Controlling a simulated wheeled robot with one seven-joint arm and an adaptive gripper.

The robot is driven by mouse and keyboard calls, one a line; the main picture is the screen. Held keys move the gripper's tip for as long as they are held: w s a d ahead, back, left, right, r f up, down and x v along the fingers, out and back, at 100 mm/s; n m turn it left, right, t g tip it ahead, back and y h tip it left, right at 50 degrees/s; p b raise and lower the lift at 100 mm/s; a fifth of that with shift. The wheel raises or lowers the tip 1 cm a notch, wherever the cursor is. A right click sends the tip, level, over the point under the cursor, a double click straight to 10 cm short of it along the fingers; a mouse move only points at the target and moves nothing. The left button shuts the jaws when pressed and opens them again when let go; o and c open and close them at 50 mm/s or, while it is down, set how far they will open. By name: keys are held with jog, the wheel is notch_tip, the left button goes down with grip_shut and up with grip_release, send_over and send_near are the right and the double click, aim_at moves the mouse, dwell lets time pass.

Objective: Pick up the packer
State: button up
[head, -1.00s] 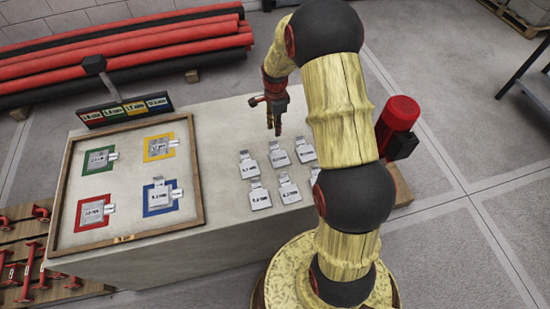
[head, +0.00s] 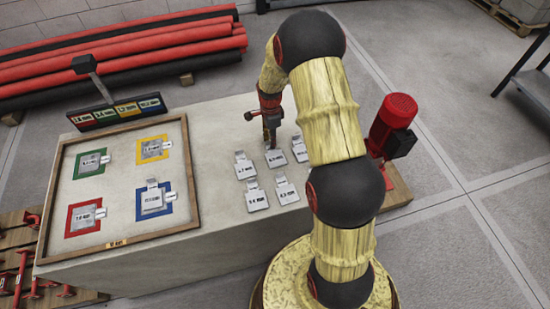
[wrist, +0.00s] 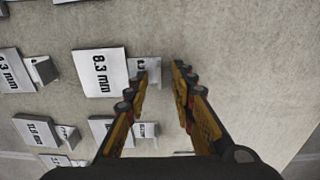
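The packers are flat light-grey plates with printed mm labels and small raised tabs, laid in rows on the table. In the wrist view the packer marked 8.3 mm (wrist: 99,72) is nearest my gripper (wrist: 160,69). My gripper is open, with a gap between its fingertips. The tab of the 8.3 mm packer reaches into this gap, closer to the left finger; I cannot tell whether they touch. In the head view my gripper (head: 271,143) is low over the back row, partly covering a packer (head: 276,159). Other packers lie at the front (head: 257,199) and beside it (head: 300,151).
A wooden-framed tray (head: 122,240) on the left holds plates on green, yellow, red and blue squares. A colour-labelled sign (head: 117,112) stands behind it. A red motor (head: 396,115) is right of my arm. Red and black pipes (head: 120,50) lie behind the table.

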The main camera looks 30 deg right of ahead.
jog(key=shift+c, duration=0.8)
grip_shut()
